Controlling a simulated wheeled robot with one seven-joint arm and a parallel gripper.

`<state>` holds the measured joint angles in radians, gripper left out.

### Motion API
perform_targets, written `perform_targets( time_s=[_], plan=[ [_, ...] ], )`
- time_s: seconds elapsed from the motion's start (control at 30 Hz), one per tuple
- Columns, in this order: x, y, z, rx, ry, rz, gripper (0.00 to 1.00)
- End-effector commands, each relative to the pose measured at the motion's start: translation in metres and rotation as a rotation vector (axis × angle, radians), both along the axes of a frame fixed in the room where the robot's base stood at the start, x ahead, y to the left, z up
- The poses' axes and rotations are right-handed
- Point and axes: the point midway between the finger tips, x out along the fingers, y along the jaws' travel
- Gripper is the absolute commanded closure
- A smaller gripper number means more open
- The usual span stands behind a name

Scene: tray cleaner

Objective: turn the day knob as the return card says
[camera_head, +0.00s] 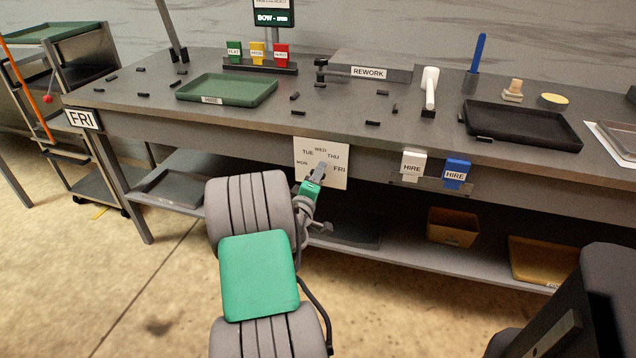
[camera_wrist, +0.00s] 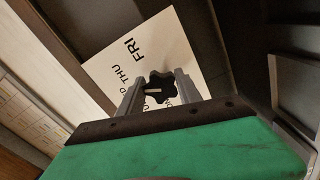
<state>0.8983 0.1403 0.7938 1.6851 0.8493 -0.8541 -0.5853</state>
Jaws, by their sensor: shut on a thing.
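A white day plate (camera_head: 334,181) with MON, TUE, WED, THU and FRI around it is on the bench's front edge. It also shows in the wrist view (camera_wrist: 185,48). The dark, lobed day knob (camera_wrist: 160,82) sits on it between my two fingers. My gripper (camera_head: 319,174) is shut on the knob, which it hides in the head view. A pale mark on the knob points left in the wrist view, towards the partly covered THU and WED side; the exact day is unclear. A white card reading FRI (camera_head: 82,119) is at the bench's left front corner.
A blue HIRE tag (camera_head: 456,172) and a white HIRE tag (camera_head: 413,165) hang right of the plate. A green tray (camera_head: 228,88), a black tray (camera_head: 522,126) and a REWORK box (camera_head: 369,70) stand on the bench. Small dark pieces lie scattered. Bins sit on the lower shelf.

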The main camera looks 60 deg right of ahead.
Motion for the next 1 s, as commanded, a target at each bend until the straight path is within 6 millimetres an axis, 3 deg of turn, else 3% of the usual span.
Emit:
perform_targets(
  time_s=[0.7, 1.0],
  plan=[
    [0.0004, 0.0003, -0.0075, 0.103, -0.661, 0.001, 0.99],
    [0.0006, 0.0005, -0.0069, 0.137, -0.862, 0.000, 0.99]
  ],
)
